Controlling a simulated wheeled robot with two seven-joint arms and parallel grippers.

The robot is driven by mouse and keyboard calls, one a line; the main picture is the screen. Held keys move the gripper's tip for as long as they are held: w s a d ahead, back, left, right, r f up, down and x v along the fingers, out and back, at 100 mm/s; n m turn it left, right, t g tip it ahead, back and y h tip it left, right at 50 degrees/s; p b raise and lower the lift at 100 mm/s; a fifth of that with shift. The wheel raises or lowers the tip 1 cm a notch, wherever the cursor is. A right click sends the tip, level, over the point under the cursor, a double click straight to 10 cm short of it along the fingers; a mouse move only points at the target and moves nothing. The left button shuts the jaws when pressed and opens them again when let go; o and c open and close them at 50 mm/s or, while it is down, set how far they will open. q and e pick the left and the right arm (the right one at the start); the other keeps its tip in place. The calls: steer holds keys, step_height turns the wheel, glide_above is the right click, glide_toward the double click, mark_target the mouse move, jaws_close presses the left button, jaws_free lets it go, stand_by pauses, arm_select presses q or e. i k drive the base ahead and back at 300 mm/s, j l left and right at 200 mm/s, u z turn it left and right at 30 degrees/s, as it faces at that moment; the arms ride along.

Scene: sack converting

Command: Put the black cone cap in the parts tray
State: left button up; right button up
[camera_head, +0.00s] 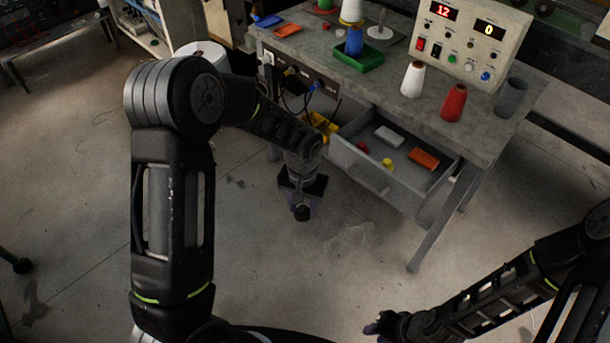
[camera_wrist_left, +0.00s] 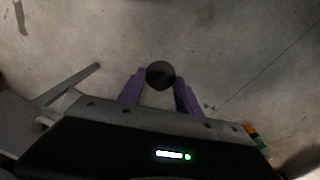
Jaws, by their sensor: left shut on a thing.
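My left gripper (camera_head: 302,207) points down over the floor, to the left of the open drawer. Its purple fingers are shut on the black cone cap (camera_head: 302,213). In the left wrist view the cap (camera_wrist_left: 160,75) is a dark round shape between the fingertips. A green tray (camera_head: 371,62) stands on the table at the back, with a blue cone (camera_head: 354,42) at its left end. My right gripper (camera_head: 376,327) is at the bottom of the head view; its jaw opening cannot be made out.
The open drawer (camera_head: 427,207) holds white, orange, yellow and red pieces. On the grey table (camera_head: 395,105) stand a white cone (camera_head: 413,80), a red cone (camera_head: 454,103), a grey cup (camera_head: 510,98) and a control panel (camera_head: 468,42). Cables hang at the table's front left.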

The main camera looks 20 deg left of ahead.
mark_target(367, 65)
steer(key=z, duration=4.4)
steer(key=k, duration=0.75)
steer(key=k+l+z, duration=0.1)
steer(key=k, duration=0.65)
steer(key=k+l, duration=0.15)
steer(key=k, duration=0.6)
steer(key=k+l+z, duration=0.15)
steer(key=k, duration=0.6)
steer(key=k+z, duration=0.1)
steer(key=k, duration=0.35)
steer(key=u, duration=1.5)
